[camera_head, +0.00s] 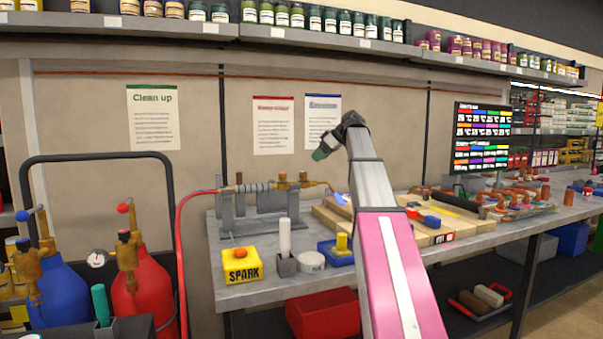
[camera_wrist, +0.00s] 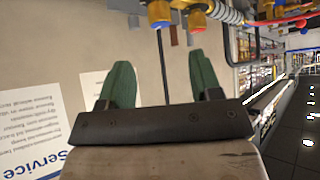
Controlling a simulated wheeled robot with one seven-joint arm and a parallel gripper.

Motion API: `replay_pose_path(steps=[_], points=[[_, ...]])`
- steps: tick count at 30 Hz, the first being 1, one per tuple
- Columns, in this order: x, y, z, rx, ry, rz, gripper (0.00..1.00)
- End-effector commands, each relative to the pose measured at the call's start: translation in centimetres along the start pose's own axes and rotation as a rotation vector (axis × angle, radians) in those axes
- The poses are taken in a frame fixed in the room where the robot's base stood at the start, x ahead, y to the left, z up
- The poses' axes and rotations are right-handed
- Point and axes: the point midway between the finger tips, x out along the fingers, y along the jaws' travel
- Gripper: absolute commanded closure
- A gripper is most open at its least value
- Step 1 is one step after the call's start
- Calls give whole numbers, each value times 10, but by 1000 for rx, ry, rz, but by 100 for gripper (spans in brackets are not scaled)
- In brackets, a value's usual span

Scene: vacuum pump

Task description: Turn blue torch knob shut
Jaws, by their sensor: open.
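The brass torch (camera_head: 283,184) rests on a grey metal stand on the workbench, with a blue-white flame (camera_head: 339,198) at its tip on the right. My gripper (camera_head: 322,152) has green fingers and is raised above and to the right of the torch, in front of the wall posters. In the wrist view my gripper (camera_wrist: 162,78) is open with nothing between its fingers. Brass, red and blue fittings (camera_wrist: 197,15) show at that view's top edge, apart from the fingers.
A blue tank (camera_head: 62,292) and red tank (camera_head: 145,290) stand at left. The bench holds a yellow SPARK box (camera_head: 241,265), a white stick in a holder (camera_head: 286,264), a blue tray (camera_head: 336,255) and wooden blocks (camera_head: 425,235). Shelves run overhead; a screen (camera_head: 482,137) stands right.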

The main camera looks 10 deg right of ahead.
Motion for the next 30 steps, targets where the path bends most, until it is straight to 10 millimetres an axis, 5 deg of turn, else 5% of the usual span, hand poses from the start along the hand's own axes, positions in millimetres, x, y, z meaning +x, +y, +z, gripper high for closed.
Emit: replay_pose_path(steps=[18, 30], points=[[92, 0, 0, 0, -1, -1, 42], [106, 0, 0, 0, 0, 1, 42]])
